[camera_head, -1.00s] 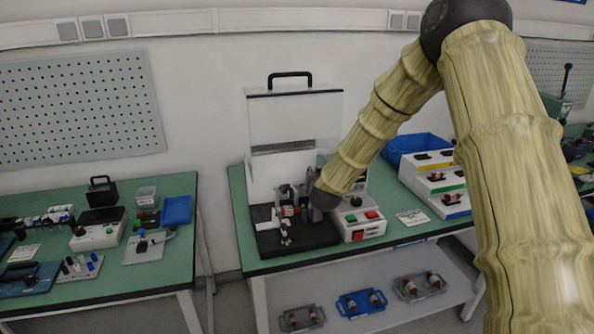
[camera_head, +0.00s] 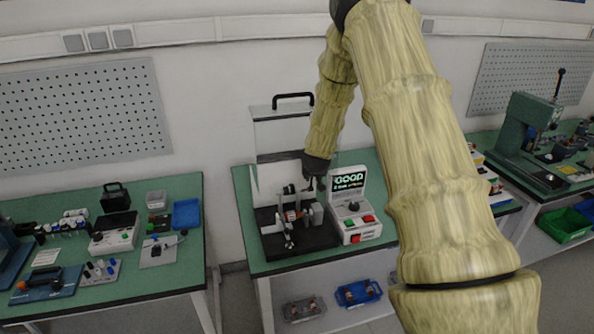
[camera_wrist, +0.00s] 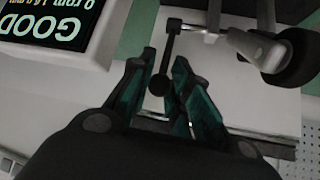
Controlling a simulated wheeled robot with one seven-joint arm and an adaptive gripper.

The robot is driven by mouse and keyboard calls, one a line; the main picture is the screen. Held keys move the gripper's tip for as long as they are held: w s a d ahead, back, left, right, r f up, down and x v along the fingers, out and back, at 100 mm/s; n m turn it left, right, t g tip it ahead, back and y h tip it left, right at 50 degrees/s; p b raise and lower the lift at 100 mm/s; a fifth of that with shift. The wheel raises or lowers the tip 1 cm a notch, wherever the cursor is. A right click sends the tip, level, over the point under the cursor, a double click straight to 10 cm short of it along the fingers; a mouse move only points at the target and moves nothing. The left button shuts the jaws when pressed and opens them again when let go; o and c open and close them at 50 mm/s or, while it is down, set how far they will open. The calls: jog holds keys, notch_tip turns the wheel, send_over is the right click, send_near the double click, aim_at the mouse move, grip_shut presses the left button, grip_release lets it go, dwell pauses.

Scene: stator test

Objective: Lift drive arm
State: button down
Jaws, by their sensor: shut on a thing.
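The drive arm (camera_wrist: 170,46) is a dark thin rod with a round black knob in the wrist view. Its knob lies between the two green-lined fingers of my gripper (camera_wrist: 163,65), which is shut on it. In the head view my gripper (camera_head: 314,182) is above the right side of the test fixture (camera_head: 292,222), and the drive arm is too small to make out there. The fixture stands on a black base (camera_head: 285,246) and holds a copper-coloured part. Beside it, the control box (camera_head: 356,224) has a lit screen, which reads GOOD in the wrist view (camera_wrist: 55,25).
A clear raised guard with a black handle (camera_head: 293,98) stands behind the fixture. Stator trays (camera_head: 358,293) lie on the shelf below the green bench (camera_head: 252,215). A second bench (camera_head: 110,278) with tools is at the left. A green press (camera_head: 528,128) stands at the right.

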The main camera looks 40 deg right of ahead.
jog(key=shift+w, duration=0.15)
dwell(0.4)
jog(key=c, duration=1.3)
grip_release()
jog(key=shift+f, duration=0.1)
